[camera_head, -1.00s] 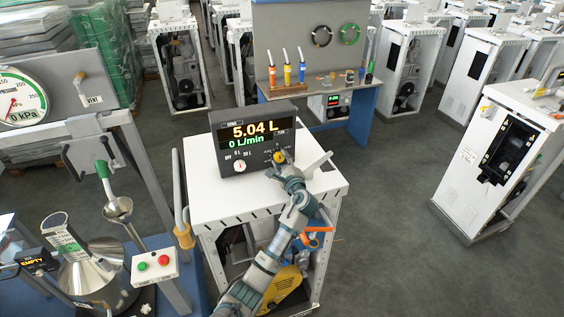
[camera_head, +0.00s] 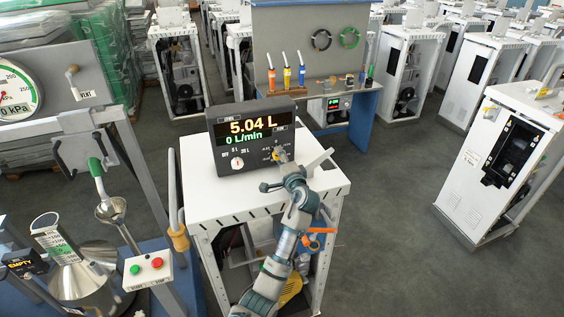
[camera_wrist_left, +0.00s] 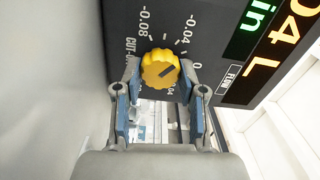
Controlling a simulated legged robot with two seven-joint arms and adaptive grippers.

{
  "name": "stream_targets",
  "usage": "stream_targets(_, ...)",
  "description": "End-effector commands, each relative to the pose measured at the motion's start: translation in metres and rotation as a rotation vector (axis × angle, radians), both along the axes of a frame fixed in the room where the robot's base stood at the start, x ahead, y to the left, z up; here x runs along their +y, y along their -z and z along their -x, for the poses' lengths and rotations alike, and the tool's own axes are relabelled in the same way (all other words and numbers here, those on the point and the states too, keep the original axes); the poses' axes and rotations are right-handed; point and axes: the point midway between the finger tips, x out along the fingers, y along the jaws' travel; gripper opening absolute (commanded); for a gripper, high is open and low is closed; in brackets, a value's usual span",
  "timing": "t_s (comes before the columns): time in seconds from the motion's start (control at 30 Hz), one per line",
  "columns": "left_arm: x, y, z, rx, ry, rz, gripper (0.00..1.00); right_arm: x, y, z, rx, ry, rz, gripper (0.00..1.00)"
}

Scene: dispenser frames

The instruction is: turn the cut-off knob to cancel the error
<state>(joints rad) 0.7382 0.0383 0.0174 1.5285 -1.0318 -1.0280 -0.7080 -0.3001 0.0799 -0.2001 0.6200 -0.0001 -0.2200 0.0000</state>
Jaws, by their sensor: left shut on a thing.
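The dark control box (camera_head: 232,165) stands on the white cabinet. Its display reads 5.04 L and 0 L/min. The yellow cut-off knob (camera_wrist_left: 160,69) is on its face, with a scale marked -0.08, -0.04 and 0 around it. My left gripper (camera_head: 280,158) is at the knob. In the left wrist view the fingertips (camera_wrist_left: 160,74) sit on either side of the knob, shut on it. In the head view the gripper covers part of the knob. My right gripper is not in view.
The white cabinet top (camera_head: 205,200) is otherwise mostly clear. A box with green and red buttons (camera_head: 146,269) and a metal funnel vessel (camera_head: 85,280) are at the left. A pressure gauge (camera_head: 14,92) is at the far left. A workbench (camera_head: 355,105) stands behind.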

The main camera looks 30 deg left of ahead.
Motion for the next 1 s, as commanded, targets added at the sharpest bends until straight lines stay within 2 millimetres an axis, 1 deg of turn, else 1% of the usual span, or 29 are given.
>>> stream_targets(0.03,0.0016,0.0019,0.0005,-0.018,-0.003,0.016,0.05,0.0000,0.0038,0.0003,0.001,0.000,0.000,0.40)
stream_targets(0.3,0.0015,0.0017,0.0003,-0.085,-0.002,0.076,0.05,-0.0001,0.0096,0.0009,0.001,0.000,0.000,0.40)
stream_targets(0.83,0.0015,0.0027,0.0002,-0.098,-0.003,0.092,0.05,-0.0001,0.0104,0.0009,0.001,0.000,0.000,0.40)
stream_targets(0.87,0.0015,0.0028,0.0002,-0.098,-0.003,0.092,0.45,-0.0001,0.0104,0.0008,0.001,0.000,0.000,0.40)
stream_targets(0.9,0.0015,0.0030,0.0002,-0.098,-0.003,0.092,0.55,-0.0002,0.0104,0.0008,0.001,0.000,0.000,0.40)
stream_targets(0.93,0.0014,0.0029,0.0002,-0.098,-0.003,0.092,0.62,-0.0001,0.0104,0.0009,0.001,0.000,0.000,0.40)
stream_targets(0.97,0.0012,0.0026,0.0002,-0.098,-0.002,0.091,0.65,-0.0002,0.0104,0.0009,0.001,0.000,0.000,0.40)
stream_targets(1.0,0.0011,0.0024,0.0002,-0.098,-0.002,0.091,0.65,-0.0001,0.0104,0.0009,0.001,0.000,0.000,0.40)
